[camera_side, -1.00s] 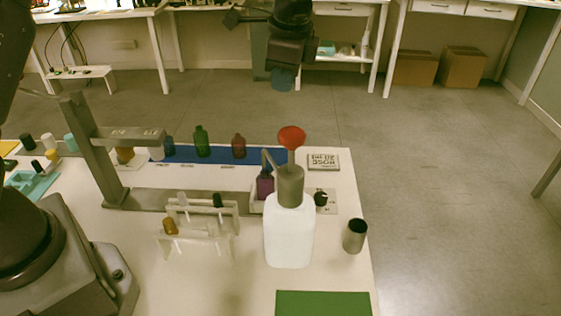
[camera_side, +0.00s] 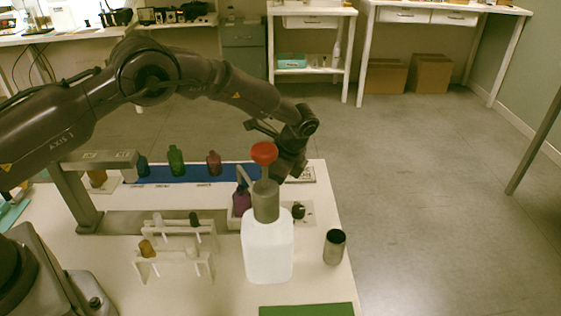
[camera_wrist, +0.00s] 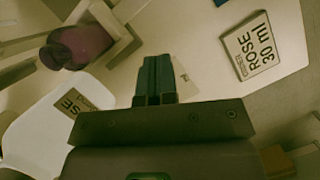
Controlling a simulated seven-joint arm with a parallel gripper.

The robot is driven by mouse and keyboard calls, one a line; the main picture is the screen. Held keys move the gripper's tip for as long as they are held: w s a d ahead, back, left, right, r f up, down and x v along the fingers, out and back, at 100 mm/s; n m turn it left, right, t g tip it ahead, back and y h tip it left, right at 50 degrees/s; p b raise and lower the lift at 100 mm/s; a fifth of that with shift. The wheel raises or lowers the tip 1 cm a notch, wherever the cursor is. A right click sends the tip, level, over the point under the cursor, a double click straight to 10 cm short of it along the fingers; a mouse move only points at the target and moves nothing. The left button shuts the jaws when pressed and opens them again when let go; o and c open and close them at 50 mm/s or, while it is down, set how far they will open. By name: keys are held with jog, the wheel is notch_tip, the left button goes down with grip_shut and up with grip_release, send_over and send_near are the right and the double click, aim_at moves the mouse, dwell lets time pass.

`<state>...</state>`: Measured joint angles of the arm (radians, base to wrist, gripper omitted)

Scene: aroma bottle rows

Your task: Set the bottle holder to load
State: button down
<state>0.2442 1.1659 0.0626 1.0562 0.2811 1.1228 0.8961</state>
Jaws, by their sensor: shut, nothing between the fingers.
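A purple bottle (camera_side: 242,201) sits in a pale holder with a grey bar, just behind the large white pump bottle (camera_side: 268,248). The purple bottle also shows at upper left in the wrist view (camera_wrist: 78,46), lying between the holder's pale walls (camera_wrist: 122,12). A black knob (camera_side: 298,211) on a light plate is right of the holder in the side view. My gripper (camera_wrist: 157,62) is shut and empty, pointing down beside the holder. The holder's setting cannot be read.
A ROSE 30 ml card (camera_wrist: 250,45) lies right of my fingers. A metal cup (camera_side: 334,247) stands near the table's right edge. A white rack (camera_side: 178,248) with vials is left of the pump bottle. Bottles stand on a blue strip (camera_side: 195,172) behind.

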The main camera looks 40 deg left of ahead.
jog(key=shift+x, duration=1.05)
jog(key=a, duration=0.2)
jog(key=shift+s+a+r, duration=0.2)
jog(key=shift+s+a, duration=0.1)
jog(key=shift+s, duration=0.1)
jog(key=shift+s+a, duration=0.2)
jog(key=shift+a, duration=0.35)
jog(key=s+a, duration=0.7)
jog(key=shift+s+a, duration=0.15)
jog(key=shift+s, duration=0.1)
jog(key=shift+s+a+f, duration=0.1)
jog(key=shift+s+a, duration=0.1)
jog(key=shift+s, duration=0.05)
